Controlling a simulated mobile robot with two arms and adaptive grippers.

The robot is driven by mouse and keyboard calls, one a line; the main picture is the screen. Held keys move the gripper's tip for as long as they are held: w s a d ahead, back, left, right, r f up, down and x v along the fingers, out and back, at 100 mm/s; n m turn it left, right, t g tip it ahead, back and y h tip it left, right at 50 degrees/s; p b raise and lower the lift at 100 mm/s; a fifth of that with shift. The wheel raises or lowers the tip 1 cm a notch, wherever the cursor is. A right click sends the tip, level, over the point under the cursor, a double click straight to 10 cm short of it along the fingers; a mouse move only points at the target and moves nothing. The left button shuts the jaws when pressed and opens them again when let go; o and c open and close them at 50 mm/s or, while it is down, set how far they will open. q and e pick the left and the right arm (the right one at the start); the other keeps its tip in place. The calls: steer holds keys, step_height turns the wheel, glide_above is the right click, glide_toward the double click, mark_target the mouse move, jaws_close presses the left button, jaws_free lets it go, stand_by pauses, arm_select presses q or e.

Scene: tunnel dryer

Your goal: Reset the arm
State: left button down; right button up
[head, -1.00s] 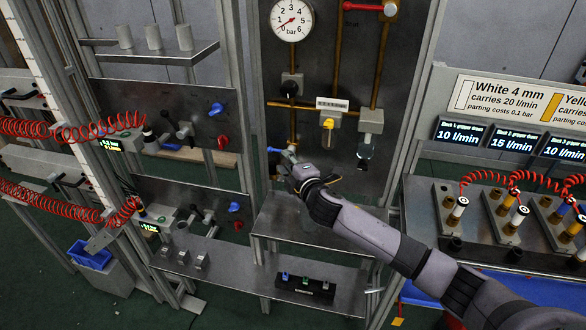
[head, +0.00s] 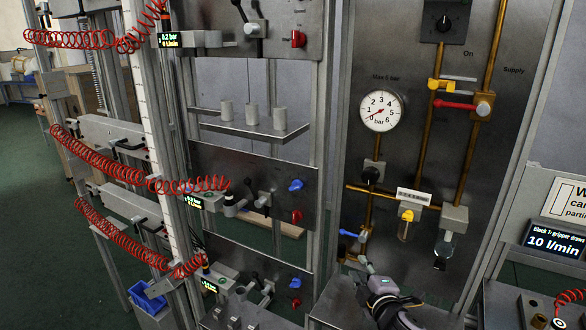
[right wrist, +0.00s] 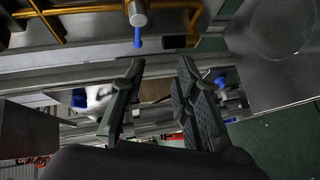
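My right gripper (head: 365,266) is low in the head view, in front of the supply panel (head: 400,150), below and a little right of a blue lever (head: 348,233) on the brass pipe. In the right wrist view its two fingers (right wrist: 161,64) stand apart with nothing between them, so it is open and empty. A blue handle (right wrist: 137,39) under a grey round part shows just beyond the left fingertip there. I cannot tell the exact distance between them. Most of my right arm is cut off by the bottom edge of the head view. My left gripper is not in view.
A pressure gauge (head: 381,111), a red lever (head: 454,104) and a yellow-topped filter (head: 406,225) are on the panel. Red coiled hoses (head: 100,155) hang at left. A shelf (head: 254,128) holds grey cylinders. A blue bin (head: 148,300) stands lower left.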

steer(key=s+a+f+m+g+h, duration=0.1)
steer(key=s+f+m+g, duration=0.3)
steer(key=s, duration=0.4)
steer(key=s+a+f+m+g, duration=0.1)
steer(key=s+a+f+m, duration=0.15)
steer(key=s+f, duration=0.35)
steer(key=s+d+f+m+g, duration=0.15)
steer(key=s+m+g, duration=0.25)
steer(key=s, duration=0.8)
steer(key=s+f+m+g, duration=0.2)
steer(key=s+m+g, duration=0.1)
steer(key=s, duration=1)
step_height(320, 180, down, 33)
steer(key=s+g+b, duration=0.1)
steer(key=s+b, duration=0.1)
steer(key=b, duration=0.3)
steer(key=s+d+f+g+b, duration=0.1)
steer(key=s+d+f+b, duration=0.2)
steer(key=s+f, duration=1.2)
step_height(320, 180, down, 2)
steer(key=shift+s+f, duration=0.1)
steer(key=shift+s, duration=0.15)
